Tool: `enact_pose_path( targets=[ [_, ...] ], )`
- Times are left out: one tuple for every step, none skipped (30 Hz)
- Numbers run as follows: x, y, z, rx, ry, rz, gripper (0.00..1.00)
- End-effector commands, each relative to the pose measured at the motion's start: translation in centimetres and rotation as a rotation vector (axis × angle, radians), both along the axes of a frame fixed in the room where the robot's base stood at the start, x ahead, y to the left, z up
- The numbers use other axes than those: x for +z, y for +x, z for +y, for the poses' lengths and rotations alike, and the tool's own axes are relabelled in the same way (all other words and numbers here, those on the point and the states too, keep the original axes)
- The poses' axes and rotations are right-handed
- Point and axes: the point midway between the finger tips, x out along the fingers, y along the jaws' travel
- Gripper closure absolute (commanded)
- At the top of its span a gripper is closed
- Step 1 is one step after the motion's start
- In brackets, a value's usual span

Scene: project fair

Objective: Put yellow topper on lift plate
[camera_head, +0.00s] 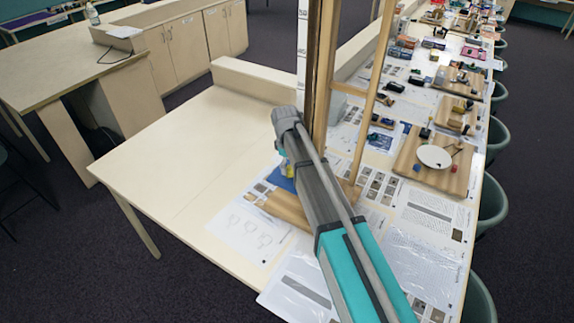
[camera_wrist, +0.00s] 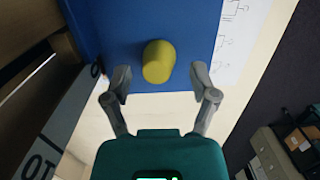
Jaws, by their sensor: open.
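The yellow topper (camera_wrist: 158,62) is a short rounded cylinder. In the wrist view it stands on a flat blue plate (camera_wrist: 110,25), apparently the lift plate, near the plate's front edge. My gripper (camera_wrist: 161,78) is open, with one finger on either side of the topper and a visible gap on both sides. Neither finger appears to touch it. In the head view my arm covers most of this spot; a corner of the blue plate (camera_head: 281,181) shows left of the arm, with a small yellow bit just above it.
A tall wooden frame (camera_head: 362,110) with a white numbered scale (camera_head: 301,40) rises close beside the plate. The scale (camera_wrist: 62,110) also shows at left in the wrist view. Boards with small models, including a white disc (camera_head: 434,156), lie to the right. The table's left part is clear.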

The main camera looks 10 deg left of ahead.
Motion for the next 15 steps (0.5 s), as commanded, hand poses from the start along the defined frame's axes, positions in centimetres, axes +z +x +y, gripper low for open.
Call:
enact_pose_path(
  targets=[
    [0.6,0.0,0.0,0.000,0.000,0.000,0.25],
    [0.8,0.0,0.1,0.000,0.000,0.000,0.25],
    [1.1,0.1,0.1,0.000,0.000,0.000,0.25],
    [1.3,0.1,0.1,0.000,0.000,0.000,0.25],
    [1.6,0.1,0.1,0.000,0.000,0.000,0.25],
    [1.9,0.1,0.1,0.000,0.000,0.000,0.25],
    [2.2,0.1,0.2,0.000,0.000,0.000,0.25],
    [2.4,0.1,0.2,0.000,0.000,0.000,0.25],
    [2.8,0.1,0.2,0.000,0.000,0.000,0.25],
    [3.0,0.2,0.2,0.000,0.000,0.000,0.25],
    [3.3,0.2,0.2,0.000,0.000,0.000,0.25],
    [3.6,0.2,0.3,0.000,0.000,0.000,0.25],
    [3.8,0.2,0.3,0.000,0.000,0.000,0.25],
    [4.1,0.2,0.3,-0.001,0.000,0.000,0.25],
    [4.4,0.2,0.3,-0.001,0.000,0.000,0.25]
  ],
)
